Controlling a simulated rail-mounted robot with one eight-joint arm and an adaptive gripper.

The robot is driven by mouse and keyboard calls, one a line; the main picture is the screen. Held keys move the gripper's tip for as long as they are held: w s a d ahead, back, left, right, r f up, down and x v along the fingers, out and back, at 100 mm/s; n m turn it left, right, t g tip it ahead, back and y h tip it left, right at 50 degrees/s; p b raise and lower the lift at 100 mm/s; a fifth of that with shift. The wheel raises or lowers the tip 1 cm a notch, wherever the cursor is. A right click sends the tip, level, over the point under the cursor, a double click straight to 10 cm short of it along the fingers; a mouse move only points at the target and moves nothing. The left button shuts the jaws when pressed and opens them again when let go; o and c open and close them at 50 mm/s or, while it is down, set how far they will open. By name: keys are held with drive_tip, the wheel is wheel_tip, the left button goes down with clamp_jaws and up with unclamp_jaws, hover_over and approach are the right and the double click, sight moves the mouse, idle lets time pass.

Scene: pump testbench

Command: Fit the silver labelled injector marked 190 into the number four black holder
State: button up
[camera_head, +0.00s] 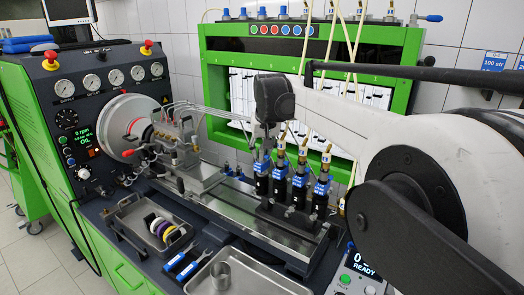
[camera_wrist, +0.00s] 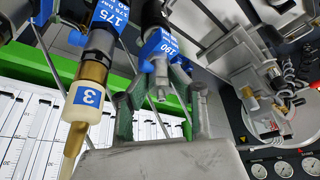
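The silver injector (camera_wrist: 161,78) has a blue label that seems to read 190, partly cut off. It stands upright in the leftmost black holder (camera_head: 262,186) of the row in the head view, where its blue label (camera_head: 262,165) shows just below my gripper (camera_head: 264,137). In the wrist view my gripper (camera_wrist: 160,108) has its two fingers apart, on either side of the injector's silver top, with gaps visible. How deep the injector sits is hidden. The holder's number is not readable.
Next to it, an injector labelled 175 (camera_wrist: 103,22) carries a pale cap (camera_wrist: 85,98) tagged 3. Further capped injectors (camera_head: 321,187) stand to the right in the head view.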

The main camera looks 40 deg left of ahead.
drive_tip(key=shift+o, duration=0.8)
drive_tip(key=p+v, duration=0.4)
drive_tip(key=v, duration=0.7)
idle(0.7)
